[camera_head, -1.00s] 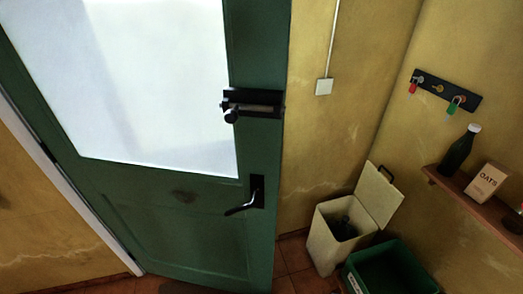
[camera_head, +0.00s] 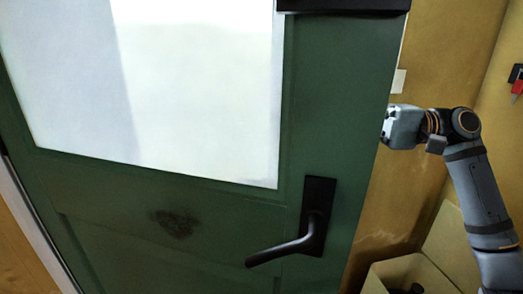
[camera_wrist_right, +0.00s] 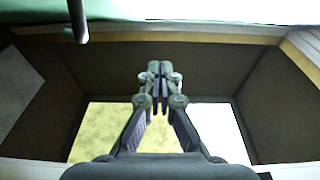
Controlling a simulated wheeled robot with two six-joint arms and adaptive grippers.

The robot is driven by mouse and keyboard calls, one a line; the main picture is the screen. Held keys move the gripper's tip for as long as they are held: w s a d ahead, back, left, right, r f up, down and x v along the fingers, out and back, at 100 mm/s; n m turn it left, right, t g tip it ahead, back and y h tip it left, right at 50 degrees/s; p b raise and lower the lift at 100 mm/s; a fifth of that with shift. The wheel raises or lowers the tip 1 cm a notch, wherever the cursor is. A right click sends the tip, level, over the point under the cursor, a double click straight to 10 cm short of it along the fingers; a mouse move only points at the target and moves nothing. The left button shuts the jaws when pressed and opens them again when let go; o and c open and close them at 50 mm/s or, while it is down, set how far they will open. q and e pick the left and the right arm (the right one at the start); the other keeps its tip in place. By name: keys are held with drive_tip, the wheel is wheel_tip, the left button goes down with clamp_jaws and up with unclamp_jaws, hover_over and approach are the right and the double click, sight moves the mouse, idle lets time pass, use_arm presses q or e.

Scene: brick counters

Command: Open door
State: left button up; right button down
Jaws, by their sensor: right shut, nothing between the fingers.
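The green door (camera_head: 130,235) with a large pale glass pane fills the left and middle of the head view. Its right edge stands free in front of the yellow wall. A black lever handle (camera_head: 290,247) on a black plate sits low near that edge, and nothing touches it. My right arm comes in from the right, and its wrist end reaches the door's right edge. There the door hides my right gripper. In the right wrist view my right gripper (camera_wrist_right: 158,75) is shut and empty. A green strip crosses the top of that view. My left gripper is not in view.
A black latch (camera_head: 345,5) is cut off at the top of the door. A pale bin (camera_head: 392,272) stands at the lower right by the yellow wall (camera_head: 445,60). A red key tag (camera_head: 517,87) shows at the right edge.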

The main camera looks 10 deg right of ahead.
sight(294, 131)
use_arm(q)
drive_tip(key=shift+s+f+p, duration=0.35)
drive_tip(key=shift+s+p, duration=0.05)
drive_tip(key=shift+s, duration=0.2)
use_arm(e)
drive_tip(key=s+a, duration=0.1)
drive_tip(key=a, duration=0.2)
drive_tip(key=s+a, duration=0.1)
drive_tip(key=a, duration=0.3)
drive_tip(key=s+a+r, duration=0.1)
drive_tip(key=a, duration=0.2)
drive_tip(key=shift+s+a, duration=0.4)
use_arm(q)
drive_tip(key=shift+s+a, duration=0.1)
use_arm(e)
drive_tip(key=shift+f, duration=0.1)
